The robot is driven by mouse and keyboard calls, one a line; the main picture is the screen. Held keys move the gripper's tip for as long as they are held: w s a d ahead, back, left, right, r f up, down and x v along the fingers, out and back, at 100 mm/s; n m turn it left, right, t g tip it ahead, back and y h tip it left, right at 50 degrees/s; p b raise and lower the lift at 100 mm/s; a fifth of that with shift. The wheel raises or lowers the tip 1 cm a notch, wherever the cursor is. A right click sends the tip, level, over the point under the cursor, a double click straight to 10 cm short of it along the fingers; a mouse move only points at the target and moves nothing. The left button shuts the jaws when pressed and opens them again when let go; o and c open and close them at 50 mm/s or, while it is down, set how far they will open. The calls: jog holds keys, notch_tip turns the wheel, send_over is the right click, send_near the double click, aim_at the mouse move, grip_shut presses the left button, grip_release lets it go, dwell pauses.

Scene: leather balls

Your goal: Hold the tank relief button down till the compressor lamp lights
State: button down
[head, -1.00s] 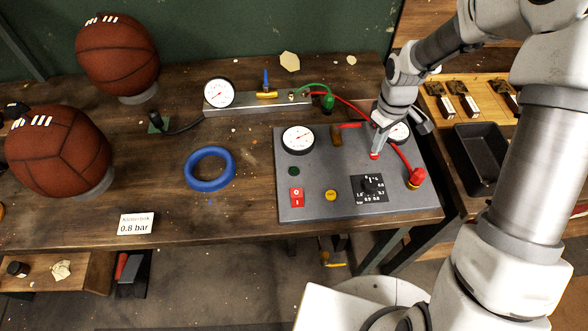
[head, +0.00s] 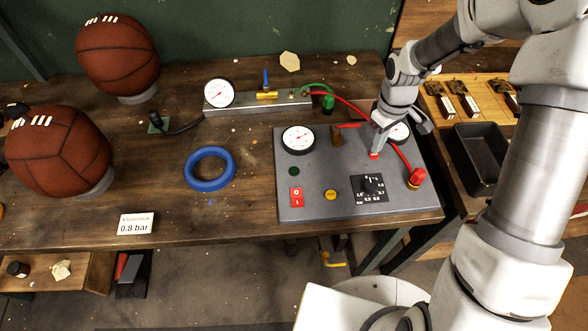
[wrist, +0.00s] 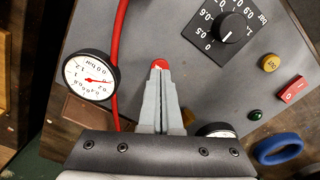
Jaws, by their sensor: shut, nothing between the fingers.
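My gripper (head: 376,151) is shut and empty, pointing down at a small red button (head: 374,156) on the grey control panel (head: 308,209). In the wrist view the fingertips (wrist: 160,70) meet the red button (wrist: 160,64) and cover part of it; I cannot tell how far it is pressed. A small round lamp (head: 294,171) on the panel is dark green and looks unlit, also in the wrist view (wrist: 255,114). The left gauge (head: 298,139) is clear; the right gauge (head: 398,132) is partly behind my gripper in the head view but plain in the wrist view (wrist: 91,81).
The panel also carries a red rocker switch (head: 297,197), a yellow button (head: 331,195), a black dial (head: 370,187) and a red hose fitting (head: 417,177). A red hose (wrist: 117,60) runs close beside my fingers. A blue ring (head: 210,184) and two leather balls (head: 118,55) are to the left.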

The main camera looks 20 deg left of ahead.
jog(key=shift+f, duration=0.25)
jog(key=shift+f+b, duration=0.75)
dwell(7.0)
